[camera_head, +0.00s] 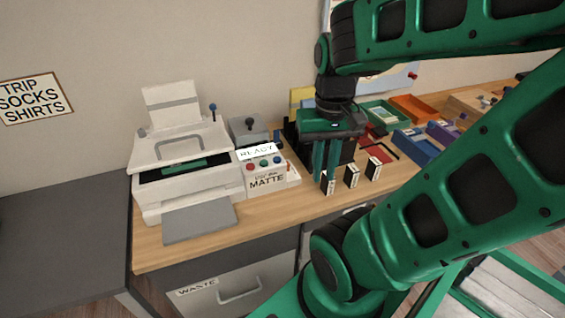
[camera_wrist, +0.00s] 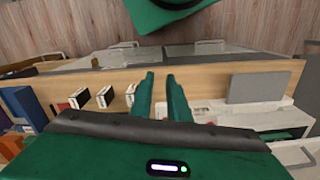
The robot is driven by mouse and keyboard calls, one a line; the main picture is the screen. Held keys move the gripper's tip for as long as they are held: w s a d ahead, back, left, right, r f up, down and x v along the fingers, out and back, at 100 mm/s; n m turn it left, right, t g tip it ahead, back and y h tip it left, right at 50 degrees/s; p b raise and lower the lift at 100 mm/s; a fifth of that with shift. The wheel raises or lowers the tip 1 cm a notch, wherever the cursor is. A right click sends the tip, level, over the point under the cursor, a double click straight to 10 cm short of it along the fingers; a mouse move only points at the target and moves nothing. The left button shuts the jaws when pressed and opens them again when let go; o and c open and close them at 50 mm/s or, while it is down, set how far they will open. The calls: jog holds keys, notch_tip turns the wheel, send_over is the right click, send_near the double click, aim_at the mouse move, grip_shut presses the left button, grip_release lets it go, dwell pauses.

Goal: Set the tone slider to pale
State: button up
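A white printer (camera_head: 185,155) stands on the wooden desk, with a front panel of small coloured buttons, a "READY" display (camera_head: 257,151) and a "MATTE" label (camera_head: 267,181). A small orange upright tab (camera_head: 289,168) is at the panel's right end. I cannot read any tone marking, so I cannot tell which control is the tone slider. My gripper (camera_head: 325,176) points down right of the panel, apart from it, close to the nearest small black-and-white block (camera_head: 328,187). In the wrist view its two green fingers (camera_wrist: 160,76) are slightly apart with nothing visible between them.
Two more small blocks (camera_head: 352,174) (camera_head: 374,168) stand to the right. Blue and orange trays (camera_head: 414,108) are at the back right. A grey box with a black knob (camera_head: 249,124) is behind the printer panel. A "WASTE" drawer (camera_head: 238,284) is below.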

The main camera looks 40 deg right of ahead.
jog(key=shift+s, duration=0.1)
grip_shut()
jog(key=w+d+n+g, duration=0.1)
jog(key=w+d, duration=0.3)
jog(key=w, duration=0.7)
jog(key=w+d+n+g, duration=0.1)
jog(key=w+d, duration=0.2)
jog(key=w, duration=0.7)
jog(key=w+d+f, duration=0.3)
jog(key=w+f, duration=0.1)
jog(key=w, duration=0.4)
jog(key=shift+n+y, duration=0.3)
jog(key=shift+y, duration=0.1)
jog(key=x, duration=0.9)
jog(key=shift+s+a+f, duration=0.15)
jog(key=shift+s, duration=0.3)
jog(key=shift+s+a+r, duration=0.1)
jog(key=shift+s+a, duration=0.15)
jog(key=shift+s, duration=0.3)
jog(key=shift+s+a+r, duration=0.1)
jog(key=shift+s+a, duration=0.1)
jog(key=shift+s, duration=0.4)
jog(key=shift+s+a, duration=0.2)
jog(key=shift+s, duration=0.5)
